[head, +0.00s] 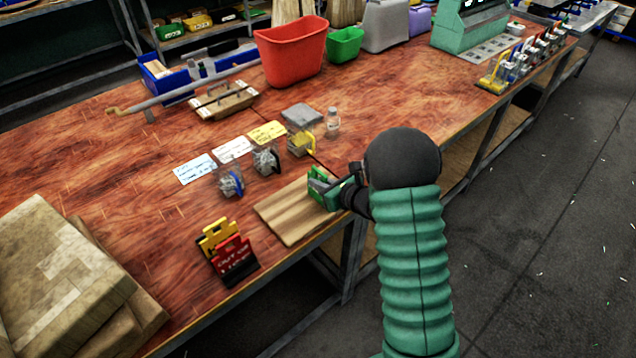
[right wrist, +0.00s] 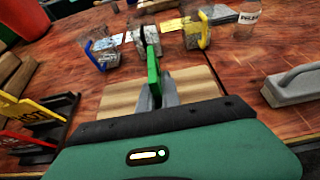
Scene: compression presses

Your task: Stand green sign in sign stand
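The green sign (head: 319,184) is in my right gripper (head: 340,193), above the right end of a wooden board. In the right wrist view the green sign (right wrist: 153,72) shows nearly edge-on between the fingers, which look shut on it. The black sign stand (head: 240,274) is on the table to the left of the board, near the front edge. It holds a yellow sign (head: 214,234) and a red sign (head: 233,255). The stand (right wrist: 42,150) also shows at the left of the right wrist view, apart from the gripper. My left gripper is not in view.
The wooden board (head: 285,214) lies at the table's front edge. Padlocks in clear holders, including a blue one (head: 230,183), and paper labels (head: 196,169) are behind it. Cardboard (head: 60,275) lies at left. A grey handled tool (right wrist: 296,86) lies right of the gripper.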

